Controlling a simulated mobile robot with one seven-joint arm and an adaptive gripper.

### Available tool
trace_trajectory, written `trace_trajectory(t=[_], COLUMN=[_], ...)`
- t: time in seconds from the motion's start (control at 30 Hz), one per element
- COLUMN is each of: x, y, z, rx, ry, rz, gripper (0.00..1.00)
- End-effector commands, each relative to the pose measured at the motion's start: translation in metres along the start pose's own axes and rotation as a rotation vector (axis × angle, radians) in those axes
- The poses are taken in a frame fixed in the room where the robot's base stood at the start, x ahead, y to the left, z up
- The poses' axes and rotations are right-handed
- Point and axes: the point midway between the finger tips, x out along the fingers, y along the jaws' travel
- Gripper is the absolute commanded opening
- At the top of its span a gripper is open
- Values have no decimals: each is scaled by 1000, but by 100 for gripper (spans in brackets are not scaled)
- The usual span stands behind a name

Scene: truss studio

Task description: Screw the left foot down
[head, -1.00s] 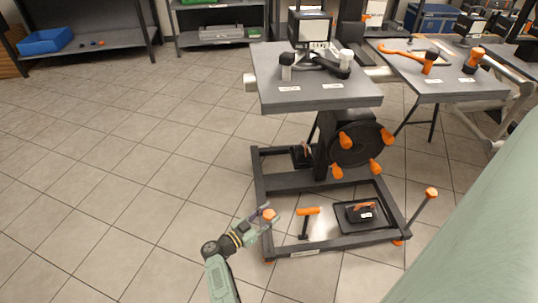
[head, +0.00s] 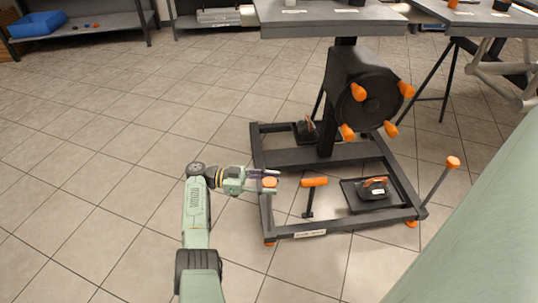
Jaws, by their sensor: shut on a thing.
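The left foot is at the front left corner of the dark base frame (head: 330,228). Its orange knob (head: 269,184) sits on top of the corner, and a small orange pad (head: 269,243) shows at the floor below. My gripper (head: 268,179) reaches in from the left, level with the knob. Its fingers are shut on the orange knob and partly cover it. The thread between knob and pad is hidden by the frame.
A T-handled orange tool (head: 313,183) stands just right of my gripper. A black tray (head: 350,196) holds a dark, orange-handled object (head: 375,188). A handwheel (head: 372,98) with orange knobs rises behind. Another orange-topped post (head: 453,162) stands right. The floor on the left is clear.

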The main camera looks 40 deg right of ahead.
Motion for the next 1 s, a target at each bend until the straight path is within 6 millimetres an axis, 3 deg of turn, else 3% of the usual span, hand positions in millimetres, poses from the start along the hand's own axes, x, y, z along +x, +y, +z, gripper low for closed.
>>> trace_trajectory(t=[0.03, 0.3, 1.0], x=[0, 0, 3], y=[0, 1, 1], z=[10, 11, 2], rx=[2, 3, 2], ry=[-3, -4, 0], rz=[31, 164, 358], gripper=[10, 10, 10])
